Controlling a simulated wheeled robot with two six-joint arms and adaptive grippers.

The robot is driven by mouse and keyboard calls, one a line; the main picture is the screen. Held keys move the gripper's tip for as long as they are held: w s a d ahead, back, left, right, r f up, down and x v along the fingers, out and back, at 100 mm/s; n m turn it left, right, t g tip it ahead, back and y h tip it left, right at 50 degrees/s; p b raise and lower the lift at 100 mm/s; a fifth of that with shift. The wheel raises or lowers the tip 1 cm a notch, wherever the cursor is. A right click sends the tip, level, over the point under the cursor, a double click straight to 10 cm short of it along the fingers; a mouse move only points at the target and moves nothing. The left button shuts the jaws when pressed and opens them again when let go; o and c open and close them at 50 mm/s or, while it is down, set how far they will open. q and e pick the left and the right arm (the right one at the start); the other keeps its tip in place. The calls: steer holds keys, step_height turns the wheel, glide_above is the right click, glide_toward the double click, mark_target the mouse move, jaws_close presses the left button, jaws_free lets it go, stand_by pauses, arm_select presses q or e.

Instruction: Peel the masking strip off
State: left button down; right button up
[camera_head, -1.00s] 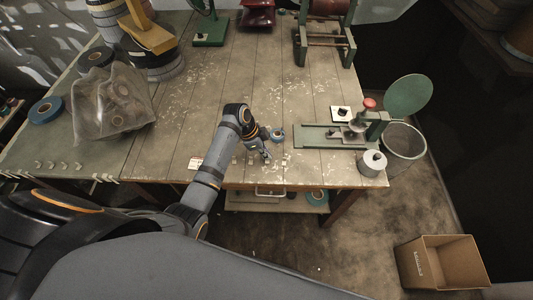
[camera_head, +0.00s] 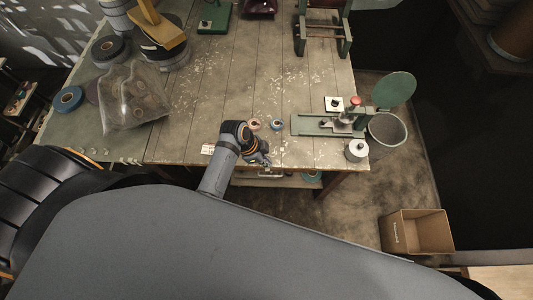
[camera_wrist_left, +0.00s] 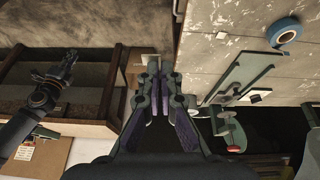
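My left gripper (camera_head: 262,158) is low at the front edge of the workbench. In the left wrist view its two fingers (camera_wrist_left: 158,66) are close together with a narrow gap, and I see nothing clearly held between them. A small blue tape roll (camera_head: 277,124) lies on the bench just beyond the gripper, apart from it. A small pinkish roll (camera_head: 253,124) lies left of the blue one. I cannot make out a masking strip. My right gripper (camera_wrist_left: 62,68) shows at the left of the wrist view, too small to tell its state.
A clear bag (camera_head: 135,98) lies at the left. A bin (camera_head: 386,134) and cardboard box (camera_head: 417,232) stand off the bench. The bench middle is clear.

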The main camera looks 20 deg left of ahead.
stand_by(0.3)
arm_select(q)
steer(key=shift+r, duration=1.75)
